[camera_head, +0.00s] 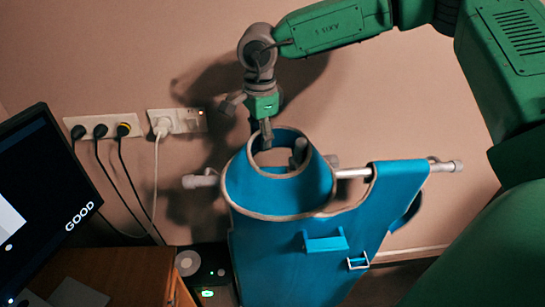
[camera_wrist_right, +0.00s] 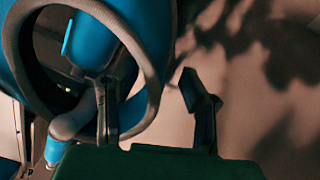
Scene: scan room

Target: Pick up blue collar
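The blue collar (camera_head: 285,185), a flared ring with grey edging, sits on top of a blue apron (camera_head: 300,255) hung on a grey stand. My right gripper (camera_head: 265,128) points down at the collar's back rim, with one dark finger showing against the opening. In the right wrist view the collar (camera_wrist_right: 150,30) fills the upper left. One finger is outside its rim at the right, and what looks like the other shows within the ring, so the gripper (camera_wrist_right: 155,103) appears open across the rim. I cannot tell whether it touches. My left gripper is not in view.
The stand's grey crossbar (camera_head: 440,166) sticks out on both sides. A monitor (camera_head: 40,205) and a wooden cabinet (camera_head: 125,270) are at the left. Wall sockets (camera_head: 105,126) with plugs and cables are behind. The wall is close behind the collar.

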